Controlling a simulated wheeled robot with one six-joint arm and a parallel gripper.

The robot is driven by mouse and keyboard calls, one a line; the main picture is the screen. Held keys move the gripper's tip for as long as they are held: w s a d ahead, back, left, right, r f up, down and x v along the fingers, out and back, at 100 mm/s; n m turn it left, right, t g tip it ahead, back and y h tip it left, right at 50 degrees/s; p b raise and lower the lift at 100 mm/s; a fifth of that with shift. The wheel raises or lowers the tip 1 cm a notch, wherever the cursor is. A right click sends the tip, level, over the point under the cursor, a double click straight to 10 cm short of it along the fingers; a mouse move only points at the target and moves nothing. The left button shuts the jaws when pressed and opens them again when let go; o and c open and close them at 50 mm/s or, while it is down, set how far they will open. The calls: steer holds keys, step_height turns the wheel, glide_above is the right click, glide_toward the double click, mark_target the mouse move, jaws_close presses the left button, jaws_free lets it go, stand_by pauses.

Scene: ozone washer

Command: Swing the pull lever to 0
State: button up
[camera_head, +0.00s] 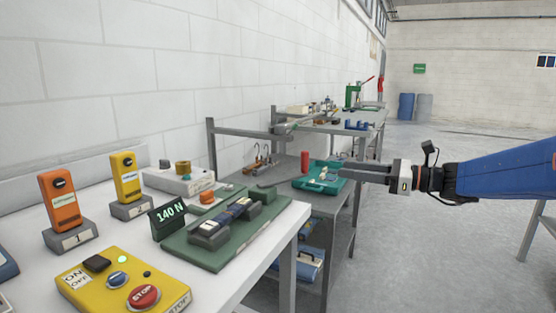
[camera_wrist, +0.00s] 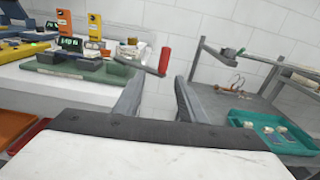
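The pull lever has a red upright handle (camera_head: 305,162) that stands out past the right end of the green tester base (camera_head: 215,258) in the head view. In the wrist view the red handle (camera_wrist: 164,61) sits ahead of the fingertips, with a grey bar (camera_wrist: 136,66) running left to the tester. A dark display (camera_head: 168,217) on the tester reads 140 N. My gripper (camera_head: 334,169) points left toward the handle and appears apart from it. In the wrist view my gripper (camera_wrist: 161,82) is open, with nothing between its fingers.
A yellow box (camera_head: 122,283) with a red stop button lies at the front left of the white table. Orange (camera_head: 60,201) and yellow (camera_head: 126,177) handheld devices stand behind it. A teal tray (camera_head: 318,184) lies on the grey bench beyond. The floor at right is mostly clear.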

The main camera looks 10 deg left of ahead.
steer(key=w+x, duration=0.1)
steer(key=x, duration=1.7)
steer(key=shift+r+m, duration=0.3)
steer(key=shift+r, duration=0.4)
steer(key=shift+d, duration=0.15)
steer(key=shift+c, duration=0.6)
jaws_close()
